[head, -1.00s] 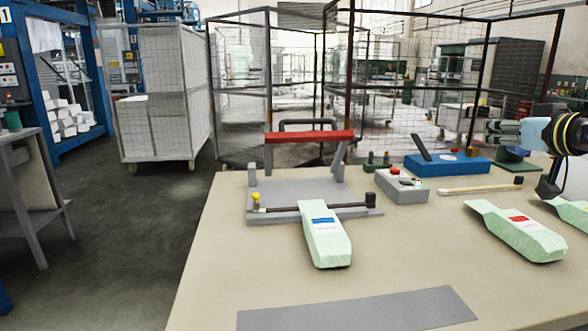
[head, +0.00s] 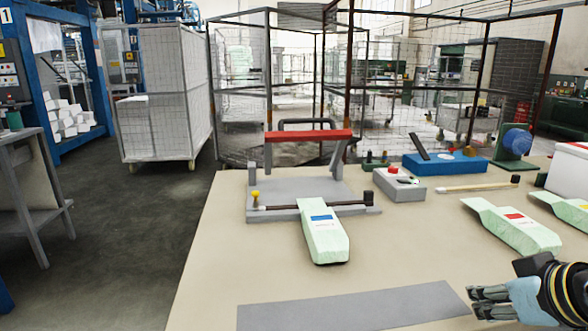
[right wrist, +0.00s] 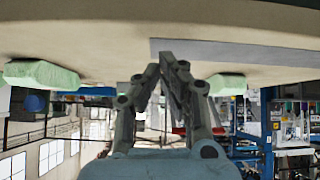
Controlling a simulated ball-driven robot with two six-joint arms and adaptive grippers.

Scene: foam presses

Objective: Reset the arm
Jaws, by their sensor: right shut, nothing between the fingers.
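My right gripper (head: 474,302) is low at the right front of the table, beside the right end of the grey strip. It is shut and empty. In the right wrist view its fingers (right wrist: 164,62) come together with nothing between them. My left gripper shows in no view. The foam press (head: 300,185), a grey base with a red bar, stands at the table's middle back. A pale green foam piece with a blue label (head: 325,235) lies at its front edge, apart from my gripper.
A green piece with a red label (head: 520,228) and one with a yellow label (head: 568,208) lie at right. A grey box with a red button (head: 400,185), a blue device (head: 445,165) and a thin stick (head: 475,187) are behind.

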